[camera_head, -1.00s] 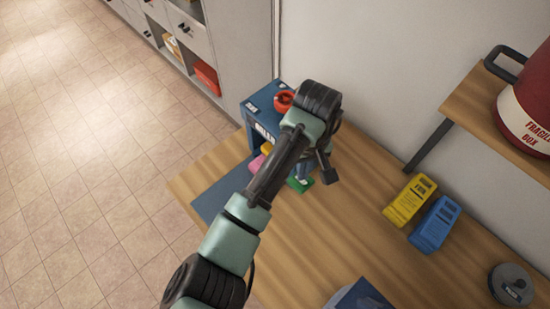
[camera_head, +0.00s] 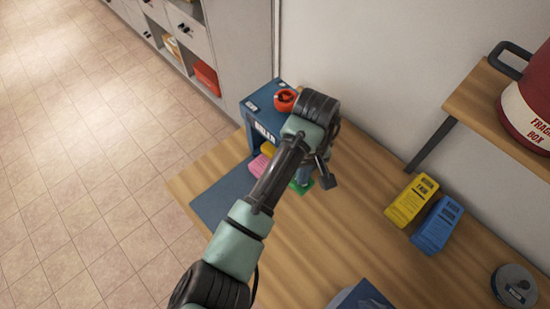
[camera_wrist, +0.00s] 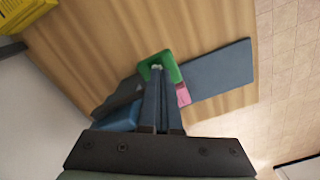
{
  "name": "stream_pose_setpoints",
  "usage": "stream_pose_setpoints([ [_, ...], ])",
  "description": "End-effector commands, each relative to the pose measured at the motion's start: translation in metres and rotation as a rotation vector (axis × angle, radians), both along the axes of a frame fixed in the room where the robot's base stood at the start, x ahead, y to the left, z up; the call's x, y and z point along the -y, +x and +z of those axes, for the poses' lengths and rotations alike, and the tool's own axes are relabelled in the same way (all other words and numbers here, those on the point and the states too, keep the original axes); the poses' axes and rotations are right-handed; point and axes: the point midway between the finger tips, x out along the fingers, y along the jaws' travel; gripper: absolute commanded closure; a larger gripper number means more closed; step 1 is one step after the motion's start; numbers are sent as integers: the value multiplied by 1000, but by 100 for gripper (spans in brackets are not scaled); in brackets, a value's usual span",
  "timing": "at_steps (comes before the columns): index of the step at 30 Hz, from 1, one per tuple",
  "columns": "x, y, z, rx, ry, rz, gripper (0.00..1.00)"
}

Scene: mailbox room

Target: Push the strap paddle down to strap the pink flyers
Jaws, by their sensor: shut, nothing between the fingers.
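The green strap paddle (camera_head: 303,187) shows low on the right side of the blue strapping machine (camera_head: 262,107), partly hidden by my arm. In the wrist view the green paddle (camera_wrist: 169,62) lies at my fingertips. My gripper (camera_wrist: 157,70) is shut and empty, its tips over or against the paddle; I cannot tell if they touch. The pink flyers (camera_head: 257,164) sit in the machine's opening, with a yellow piece behind them. A pink corner (camera_wrist: 183,94) shows beside my right finger in the wrist view.
The machine's blue base plate (camera_head: 221,193) lies on the wooden table (camera_head: 330,245). Yellow (camera_head: 411,201) and blue (camera_head: 437,225) boxes stand at right. A grey round object (camera_head: 513,286) lies at lower right. A red container (camera_head: 530,95) is on a shelf. The middle table is clear.

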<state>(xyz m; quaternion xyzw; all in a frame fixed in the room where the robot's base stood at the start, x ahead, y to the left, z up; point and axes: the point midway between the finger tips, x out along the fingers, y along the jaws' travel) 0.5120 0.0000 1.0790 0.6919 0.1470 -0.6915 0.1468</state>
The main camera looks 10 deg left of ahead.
Motion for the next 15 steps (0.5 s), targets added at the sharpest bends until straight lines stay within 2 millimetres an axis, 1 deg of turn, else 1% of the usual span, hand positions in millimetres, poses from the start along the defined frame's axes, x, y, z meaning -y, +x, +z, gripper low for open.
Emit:
stream_pose_setpoints([
  [7, 0, -1, -11, -3, -1, 1, 100],
  [15, 0, -1, -11, -2, 0, 0, 100],
])
